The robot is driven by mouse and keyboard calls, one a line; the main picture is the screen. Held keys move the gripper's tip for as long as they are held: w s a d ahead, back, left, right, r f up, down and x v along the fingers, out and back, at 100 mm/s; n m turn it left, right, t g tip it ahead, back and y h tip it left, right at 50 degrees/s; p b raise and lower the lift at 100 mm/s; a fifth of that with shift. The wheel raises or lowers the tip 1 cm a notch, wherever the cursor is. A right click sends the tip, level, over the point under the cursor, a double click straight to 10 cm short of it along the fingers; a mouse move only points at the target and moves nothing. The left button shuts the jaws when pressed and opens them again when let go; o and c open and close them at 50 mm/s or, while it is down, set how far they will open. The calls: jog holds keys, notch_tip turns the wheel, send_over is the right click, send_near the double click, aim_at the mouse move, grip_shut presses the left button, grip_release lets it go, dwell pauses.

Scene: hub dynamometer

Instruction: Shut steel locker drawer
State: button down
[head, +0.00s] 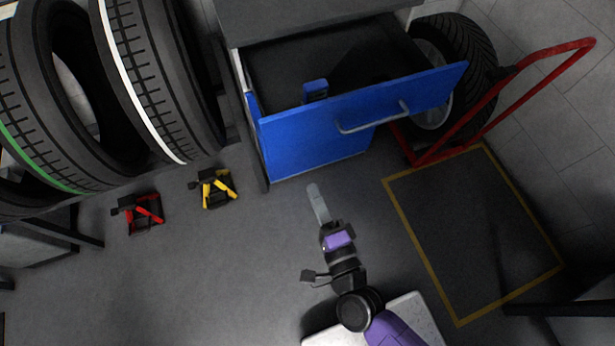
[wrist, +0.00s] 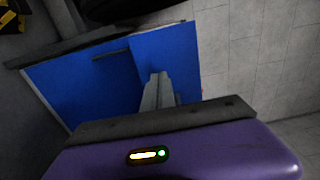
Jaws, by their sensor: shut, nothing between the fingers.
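The steel locker drawer (head: 365,103) has a blue front with a grey bar handle (head: 373,120) and is pulled out of the locker. Its dark inside shows, with a small blue item (head: 315,90) in it. My gripper (head: 313,187) is shut and empty. In the head view it is in front of the locker, below the drawer front in the picture, with a gap between. In the wrist view the gripper's fingers (wrist: 158,77) point toward blue locker panels (wrist: 95,80). Contact cannot be told there.
Large tyres (head: 160,80) stand at the left. A red (head: 146,211) and a yellow (head: 215,188) stand lie on the floor. A red hand truck (head: 490,118) with a wheel is at the right, near a yellow-outlined dark mat (head: 475,230). Floor before the locker is clear.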

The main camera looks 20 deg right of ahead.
jog(key=w+p, duration=0.1)
jog(key=w, duration=1.1)
jog(key=shift+w, duration=0.35)
jog(key=b, duration=0.8)
send_near(269, 91)
jog(key=w+r, duration=0.1)
jog(key=w, duration=0.2)
jog(key=w+r, duration=0.2)
jog(key=w, duration=0.1)
jog(key=w+r, duration=0.1)
jog(key=w, duration=0.2)
jog(key=shift+w+r, duration=0.2)
jog(key=shift+r, duration=0.15)
jog(key=shift+w, duration=0.25)
jog(key=shift+w+r, duration=0.15)
jog(key=shift+r, duration=0.2)
jog(key=shift+f, duration=0.1)
